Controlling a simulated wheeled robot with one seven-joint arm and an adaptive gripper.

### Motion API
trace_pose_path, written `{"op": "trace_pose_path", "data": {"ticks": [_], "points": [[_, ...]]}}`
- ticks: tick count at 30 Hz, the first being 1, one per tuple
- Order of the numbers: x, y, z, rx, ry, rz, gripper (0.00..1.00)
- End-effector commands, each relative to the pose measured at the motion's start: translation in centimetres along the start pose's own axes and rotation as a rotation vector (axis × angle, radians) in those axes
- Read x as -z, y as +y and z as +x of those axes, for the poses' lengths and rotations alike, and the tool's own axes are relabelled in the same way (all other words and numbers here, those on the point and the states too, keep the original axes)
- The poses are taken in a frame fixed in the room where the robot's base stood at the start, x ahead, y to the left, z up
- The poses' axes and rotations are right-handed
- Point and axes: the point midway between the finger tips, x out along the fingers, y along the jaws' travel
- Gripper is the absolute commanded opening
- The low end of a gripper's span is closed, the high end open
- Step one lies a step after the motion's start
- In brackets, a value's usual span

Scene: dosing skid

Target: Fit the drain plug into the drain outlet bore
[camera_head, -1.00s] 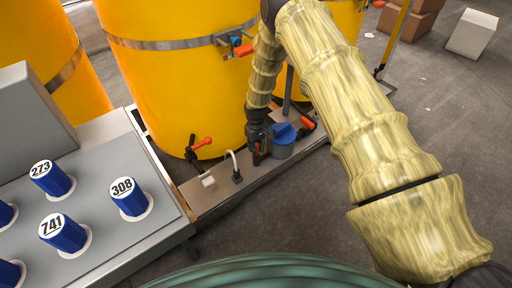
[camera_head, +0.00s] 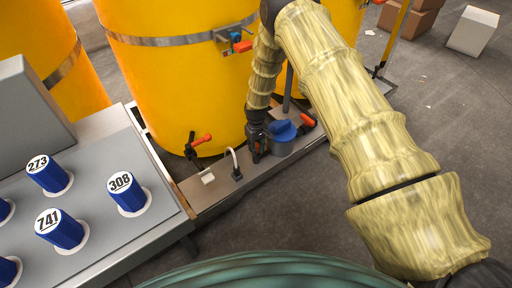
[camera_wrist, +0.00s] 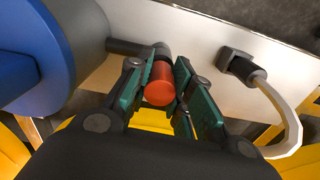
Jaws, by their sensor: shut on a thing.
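My gripper (camera_wrist: 158,92) is shut on the drain plug, an orange-red cylinder (camera_wrist: 159,88) between its green-padded fingers in the wrist view. A dark part sits at the plug's far end. A dark stub pipe (camera_wrist: 130,47) runs from the grey, blue-capped housing (camera_wrist: 85,45) to that end. The outlet bore is not visible, and I cannot tell whether the plug is touching the pipe or inside it. In the head view my gripper (camera_head: 257,148) is low beside the blue-capped housing (camera_head: 281,138); the plug cannot be made out there.
A pale cable with a black connector (camera_wrist: 238,65) stands to the right on the light skid ledge (camera_wrist: 205,35). A red-handled valve (camera_head: 198,143) and yellow tanks (camera_head: 175,80) stand close by. Blue numbered knobs (camera_head: 128,193) are on the left panel.

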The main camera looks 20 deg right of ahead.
Motion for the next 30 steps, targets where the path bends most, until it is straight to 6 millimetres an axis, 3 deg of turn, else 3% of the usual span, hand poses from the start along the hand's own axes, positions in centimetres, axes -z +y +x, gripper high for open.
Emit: {"op": "trace_pose_path", "data": {"ticks": [15,16,20,30], "points": [[0.03,0.0,1.0,0.0,0.001,0.0,0.0],[0.04,0.01,0.98,0.0,0.001,0.0,0.24],[0.03,0.0,0.94,0.0,0.001,0.0,0.47],[0.03,0.0,0.83,0.0,0.0,0.0,0.47]]}}
